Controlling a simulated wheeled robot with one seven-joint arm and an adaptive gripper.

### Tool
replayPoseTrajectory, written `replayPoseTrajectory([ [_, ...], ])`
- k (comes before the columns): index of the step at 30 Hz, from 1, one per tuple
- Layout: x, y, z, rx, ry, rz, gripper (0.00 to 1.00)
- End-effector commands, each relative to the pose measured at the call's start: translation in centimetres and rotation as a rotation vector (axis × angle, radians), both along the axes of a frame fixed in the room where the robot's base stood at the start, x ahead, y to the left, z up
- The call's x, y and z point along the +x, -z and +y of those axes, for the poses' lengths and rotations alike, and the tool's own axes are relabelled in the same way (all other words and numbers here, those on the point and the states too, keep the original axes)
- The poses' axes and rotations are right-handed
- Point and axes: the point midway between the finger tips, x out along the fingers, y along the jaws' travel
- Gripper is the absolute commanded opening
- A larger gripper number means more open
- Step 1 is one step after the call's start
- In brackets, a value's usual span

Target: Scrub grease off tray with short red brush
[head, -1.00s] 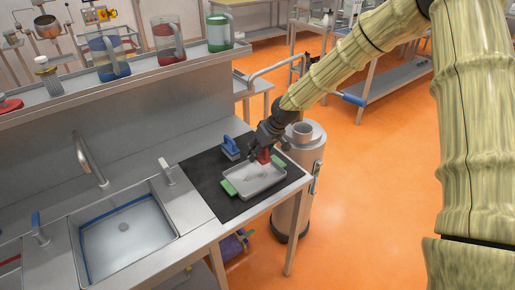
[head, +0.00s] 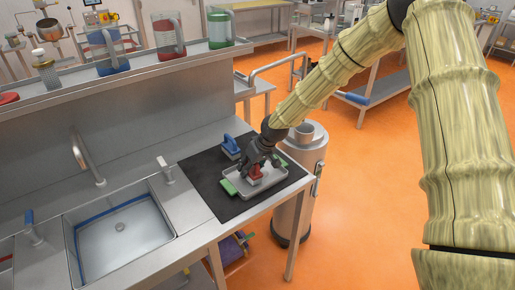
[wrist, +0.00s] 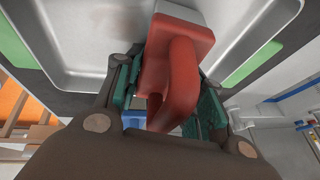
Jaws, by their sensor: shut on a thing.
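The tray (head: 266,190) is a shallow grey metal pan with green handles, lying on a black mat (head: 212,195) on the counter. My gripper (head: 254,168) is over the tray, shut on the short red brush (head: 255,175). In the wrist view the red brush (wrist: 170,75) has a looped handle between the green-padded fingers of my gripper (wrist: 165,95). Its block is over the floor of the tray (wrist: 95,35). I cannot tell whether its bristles touch the tray. The grease is not clearly visible now.
A blue brush (head: 231,147) stands on the mat behind the tray. A sink (head: 122,232) with a faucet (head: 88,158) is to the left. A shelf above holds several jugs (head: 168,35). A metal cylinder (head: 300,190) stands beyond the counter's right end.

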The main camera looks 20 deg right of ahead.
Motion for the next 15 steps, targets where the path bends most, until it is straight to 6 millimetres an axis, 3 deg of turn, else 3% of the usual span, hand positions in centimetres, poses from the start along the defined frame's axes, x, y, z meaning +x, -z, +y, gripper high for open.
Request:
replayPoseTrajectory([
  [2, -0.1, 0.0, 0.6, -0.001, -0.001, -0.001, 0.13],
  [15, 0.2, -0.1, -3.6, 0.001, 0.006, 0.001, 0.13],
])
